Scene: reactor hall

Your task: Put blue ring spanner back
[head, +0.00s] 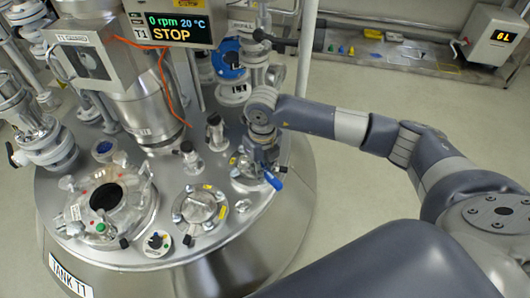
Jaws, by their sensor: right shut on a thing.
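My right gripper (264,163) points down over the right side of the steel lid of tank T1 (230,238). It is shut on the blue ring spanner (273,181), whose blue end shows just below the fingers, low over the lid. The rest of the spanner is hidden by the gripper and the fittings. I cannot tell whether the spanner touches the lid or a fitting. My left gripper is not in view.
The lid carries an open round port (106,197), a clamped round cover (200,208) and several upright fittings. A display (172,24) reading STOP stands above. A long shelf (395,62) with small coloured items runs along the back wall, beside a box (495,38). Floor between is clear.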

